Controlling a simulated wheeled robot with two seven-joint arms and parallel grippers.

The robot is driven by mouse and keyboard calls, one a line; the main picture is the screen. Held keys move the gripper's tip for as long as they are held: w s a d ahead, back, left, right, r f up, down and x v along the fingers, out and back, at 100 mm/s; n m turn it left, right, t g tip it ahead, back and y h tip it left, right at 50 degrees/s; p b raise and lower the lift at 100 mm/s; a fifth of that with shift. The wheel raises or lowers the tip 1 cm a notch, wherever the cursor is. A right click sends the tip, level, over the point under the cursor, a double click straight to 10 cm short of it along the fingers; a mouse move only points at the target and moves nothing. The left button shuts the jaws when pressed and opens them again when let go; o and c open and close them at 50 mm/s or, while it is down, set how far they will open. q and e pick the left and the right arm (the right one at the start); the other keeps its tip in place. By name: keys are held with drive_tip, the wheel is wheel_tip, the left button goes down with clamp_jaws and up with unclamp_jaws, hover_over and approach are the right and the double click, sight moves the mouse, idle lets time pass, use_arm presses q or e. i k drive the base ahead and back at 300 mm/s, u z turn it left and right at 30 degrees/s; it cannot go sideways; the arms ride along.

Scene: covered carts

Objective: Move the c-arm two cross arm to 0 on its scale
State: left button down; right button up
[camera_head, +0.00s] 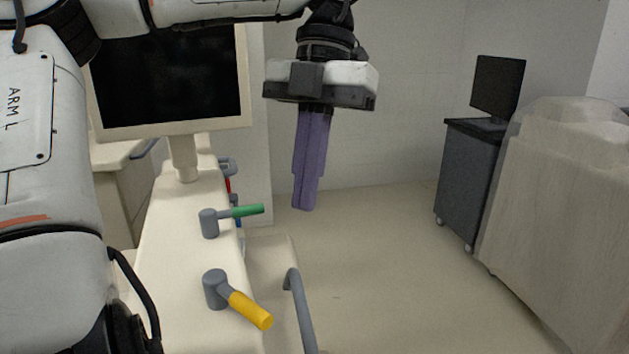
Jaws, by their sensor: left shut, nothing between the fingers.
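The white c-arm cart (180,215) stands in front of me at the left. On its top are two levers: one with a green handle (248,210) pointing right, and a nearer one with a yellow handle (250,309) pointing right and toward me. I cannot make out a scale or tell the c-arm's cross arm in this view. My left gripper (305,207) has purple fingers that point down and lie together, empty. It hangs above and to the right of the green handle in the picture, apart from it. My right gripper is not in view.
A monitor (168,78) rises from the cart's far end. A grey handrail (301,312) runs at the cart's right side. A dark cabinet (468,180) with a screen (497,88) and a covered cart (565,220) stand at the right. The floor between is clear.

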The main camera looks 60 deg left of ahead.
sight(174, 257)
drive_tip(key=u, duration=0.05)
drive_tip(key=k, duration=1.5)
drive_tip(key=z, duration=0.05)
